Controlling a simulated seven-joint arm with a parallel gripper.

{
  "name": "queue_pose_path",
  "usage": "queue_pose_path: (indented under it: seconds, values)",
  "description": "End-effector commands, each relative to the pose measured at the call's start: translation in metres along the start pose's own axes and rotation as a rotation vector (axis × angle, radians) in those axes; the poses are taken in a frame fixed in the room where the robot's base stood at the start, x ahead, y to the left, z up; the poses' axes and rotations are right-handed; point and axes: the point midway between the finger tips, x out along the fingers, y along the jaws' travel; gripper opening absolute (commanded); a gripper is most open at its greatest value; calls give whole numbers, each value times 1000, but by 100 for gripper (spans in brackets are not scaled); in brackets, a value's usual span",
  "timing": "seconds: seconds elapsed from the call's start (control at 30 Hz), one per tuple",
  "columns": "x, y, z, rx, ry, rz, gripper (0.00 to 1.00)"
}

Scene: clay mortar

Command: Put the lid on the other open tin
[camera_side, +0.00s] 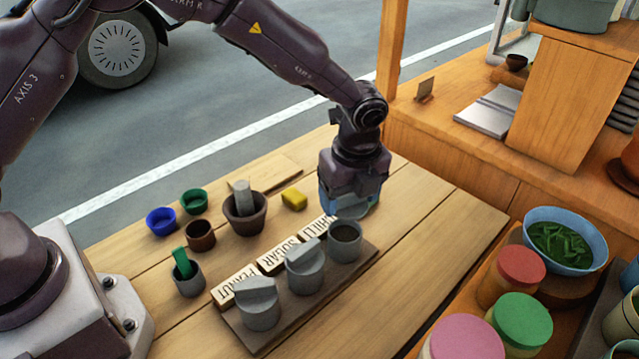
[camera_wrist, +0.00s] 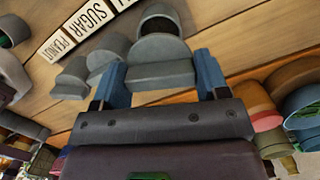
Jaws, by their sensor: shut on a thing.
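My gripper (camera_wrist: 161,78) is shut on a grey lid (camera_wrist: 160,48), with a blue finger on each side of the lid's raised grip. In the side view my gripper (camera_side: 350,203) is just above and behind an open grey tin (camera_side: 345,248) with dark contents, in front of the partly hidden CHILLI label (camera_side: 318,229). The open tin's mouth also shows beyond the lid in the wrist view (camera_wrist: 158,24). The lid is not seated on it; the exact gap is unclear. The sugar tin (camera_side: 304,275) and the peanut tin (camera_side: 259,311) have lids on.
The tins stand on a dark board (camera_side: 365,258). Table to the right of the board is clear.

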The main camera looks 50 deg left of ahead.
Motion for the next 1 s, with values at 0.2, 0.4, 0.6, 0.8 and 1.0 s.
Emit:
queue_pose_path:
  seconds: [0.2,0.4,0.6,0.8,1.0]
  values:
    - [14,2,-1,-14,-1,10,45]
    - [31,2,-3,-14,-1,9,45]
    - [43,2,-4,-15,0,8,45]
    - [47,2,-5,-14,0,6,45]
    - [48,2,-5,-14,0,6,45]
